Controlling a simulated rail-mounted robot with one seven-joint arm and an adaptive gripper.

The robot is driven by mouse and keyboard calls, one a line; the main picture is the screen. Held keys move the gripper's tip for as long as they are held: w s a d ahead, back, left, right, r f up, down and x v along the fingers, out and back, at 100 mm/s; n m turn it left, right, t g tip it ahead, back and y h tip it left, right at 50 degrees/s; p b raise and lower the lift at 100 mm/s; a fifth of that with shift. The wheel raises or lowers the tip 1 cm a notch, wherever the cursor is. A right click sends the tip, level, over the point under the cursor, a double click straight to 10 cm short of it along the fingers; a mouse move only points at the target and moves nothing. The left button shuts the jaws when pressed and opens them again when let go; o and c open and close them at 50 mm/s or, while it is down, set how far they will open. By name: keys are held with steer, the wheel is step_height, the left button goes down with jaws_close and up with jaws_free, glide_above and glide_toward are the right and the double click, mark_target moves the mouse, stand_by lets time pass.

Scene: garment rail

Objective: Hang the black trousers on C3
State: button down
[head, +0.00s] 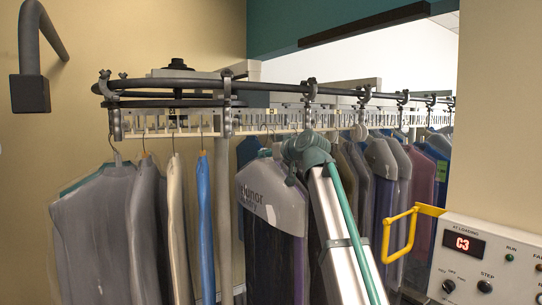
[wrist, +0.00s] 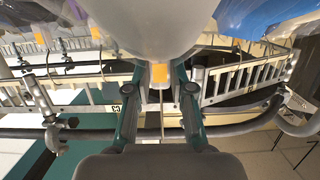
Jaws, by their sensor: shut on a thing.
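My gripper (head: 304,150) is up at the rail, mostly hidden by my arm in the head view. In the wrist view its teal fingers (wrist: 160,92) are closed in around a thin upright rod, which looks like a hanger hook (wrist: 161,108). A pale bag top (wrist: 150,28) with an orange tag (wrist: 159,73) fills the view beyond the fingers. In the head view a printed pale bag over dark cloth (head: 272,205) hangs just left of my arm; it looks like the black trousers. A slot bar by the fingers carries the label C3 (wrist: 117,108).
The slotted rail (head: 270,118) runs across the view with a dark tube (head: 180,84) above it. Grey garments (head: 95,230) hang left, and several bagged ones (head: 385,170) hang close together right. The panel display (head: 463,243) reads C3, beside a yellow handle (head: 400,232).

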steer(key=shift+r+x, duration=0.25)
steer(key=shift+x, duration=0.85)
steer(key=shift+r+x, duration=0.2)
steer(key=shift+x, duration=0.9)
steer(key=shift+r+x, duration=0.25)
steer(key=shift+x, duration=0.8)
steer(key=shift+w+a, duration=0.1)
steer(key=shift+w, duration=0.05)
steer(key=shift+w+a+r, duration=0.1)
steer(key=shift+r, duration=0.1)
steer(key=shift+w+a, duration=0.1)
steer(key=shift+w, duration=0.1)
steer(key=shift+r+b+x, duration=0.25)
steer(key=shift+b+x, duration=0.15)
steer(key=shift+x, duration=0.75)
steer(key=shift+r+b+x, duration=0.25)
steer(key=shift+b+x, duration=0.1)
steer(key=shift+x, duration=0.75)
steer(key=shift+w+a, duration=0.1)
steer(key=shift+w, duration=0.05)
steer(key=shift+f+b, duration=0.75)
steer(key=shift+f, duration=0.6)
